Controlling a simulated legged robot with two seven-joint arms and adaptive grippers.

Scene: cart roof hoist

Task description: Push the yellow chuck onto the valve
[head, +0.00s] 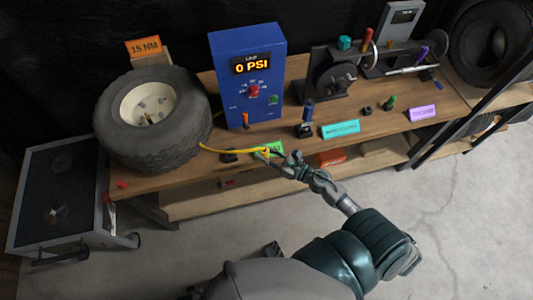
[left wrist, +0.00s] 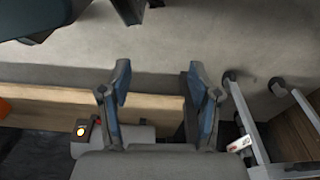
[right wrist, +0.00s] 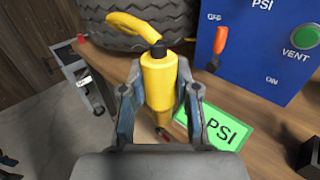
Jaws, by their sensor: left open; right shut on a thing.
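My right gripper (head: 270,155) is shut on the yellow chuck (head: 264,152), just above the bench's front part. In the right wrist view the chuck (right wrist: 159,82) stands between the two fingers (right wrist: 160,95), its black collar and yellow hose at the far end. The tyre (head: 187,128) with its cream hub (head: 150,100) lies to the left of the chuck, clearly apart from it. Small parts show in the hub, but I cannot tell which is the valve. My left gripper (left wrist: 159,82) is open and empty in the left wrist view, above the floor and a wooden shelf edge.
The blue box (head: 245,85) reads 0 PSI and stands behind the chuck. A green PSI label (right wrist: 212,128) is beside the chuck. A grey cart (head: 60,190) is left of the bench. Tools and labels fill the bench's right side.

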